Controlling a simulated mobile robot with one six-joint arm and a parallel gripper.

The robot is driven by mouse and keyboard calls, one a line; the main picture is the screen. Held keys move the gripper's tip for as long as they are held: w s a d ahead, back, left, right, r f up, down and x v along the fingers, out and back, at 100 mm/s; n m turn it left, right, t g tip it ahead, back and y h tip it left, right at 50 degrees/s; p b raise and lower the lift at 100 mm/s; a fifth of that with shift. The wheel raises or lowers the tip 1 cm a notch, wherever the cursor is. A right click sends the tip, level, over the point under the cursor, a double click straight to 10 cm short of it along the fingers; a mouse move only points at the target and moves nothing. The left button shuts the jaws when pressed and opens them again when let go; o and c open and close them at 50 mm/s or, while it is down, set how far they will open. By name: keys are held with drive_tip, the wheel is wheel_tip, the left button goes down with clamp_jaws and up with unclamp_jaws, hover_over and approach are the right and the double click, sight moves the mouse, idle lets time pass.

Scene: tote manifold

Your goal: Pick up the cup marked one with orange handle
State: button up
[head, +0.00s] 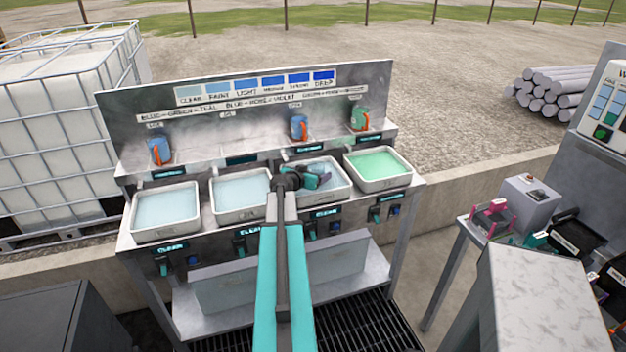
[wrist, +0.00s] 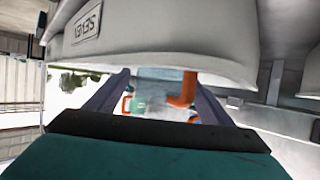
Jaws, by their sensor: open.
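My gripper (head: 316,180) is open over the third tray from the left in the head view. In the wrist view its dark fingers (wrist: 155,82) stand apart, with an orange handle (wrist: 186,90) and a pale blue body showing between or beyond them; I cannot tell how close. On the bench's back shelf stand a blue cup with an orange handle (head: 160,151) at left, another blue cup with an orange handle (head: 298,127) right of centre, and a green cup with an orange handle (head: 360,119) at right. I cannot read a number on any cup.
Pale blue trays (head: 165,209) and (head: 240,193) lie left of my gripper; a green-filled tray (head: 378,165) lies right. In the wrist view a large grey-white curved body (wrist: 165,45) with a small readout looms close above the fingers. A lettered back panel (head: 250,100) rises behind.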

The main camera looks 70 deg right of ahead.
drive_tip(key=c, duration=1.2)
drive_tip(key=shift+r, duration=0.15)
drive_tip(key=shift+r+b, duration=1.1)
drive_tip(key=shift+r, duration=3.8)
